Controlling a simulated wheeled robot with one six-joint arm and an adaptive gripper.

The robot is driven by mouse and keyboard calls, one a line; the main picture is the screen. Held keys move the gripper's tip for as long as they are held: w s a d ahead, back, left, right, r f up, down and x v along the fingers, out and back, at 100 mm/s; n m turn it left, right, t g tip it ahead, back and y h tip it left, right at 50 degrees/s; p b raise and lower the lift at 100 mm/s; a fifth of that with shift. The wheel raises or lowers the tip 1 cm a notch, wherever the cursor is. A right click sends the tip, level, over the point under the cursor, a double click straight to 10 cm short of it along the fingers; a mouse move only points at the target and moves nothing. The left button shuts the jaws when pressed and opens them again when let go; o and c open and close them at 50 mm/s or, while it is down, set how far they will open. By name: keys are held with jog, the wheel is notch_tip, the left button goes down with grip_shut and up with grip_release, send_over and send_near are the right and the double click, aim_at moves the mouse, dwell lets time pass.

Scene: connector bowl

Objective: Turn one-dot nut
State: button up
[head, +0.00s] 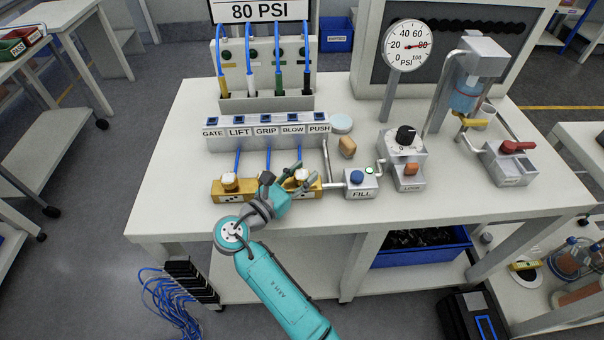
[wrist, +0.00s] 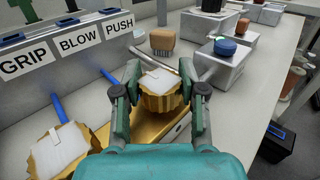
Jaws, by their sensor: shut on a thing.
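In the head view the gripper (head: 293,183) reaches over the block from the front and partly covers this nut (head: 302,174). Small dark marks show on the block's front below the left nut.
A row of labelled switches (head: 267,132) stands behind the block, with blue hoses running down to it. A FILL box (head: 361,184) is close on the right, then a dial box (head: 403,152). A tan piece (head: 347,147) lies behind. The gauge (head: 408,45) reads near 80.

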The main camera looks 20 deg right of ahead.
aim_at(302, 174)
dwell(0.3)
jog(key=o, duration=1.2)
jog(key=shift+c, duration=0.2)
notch_tip(302, 174, up, 10)
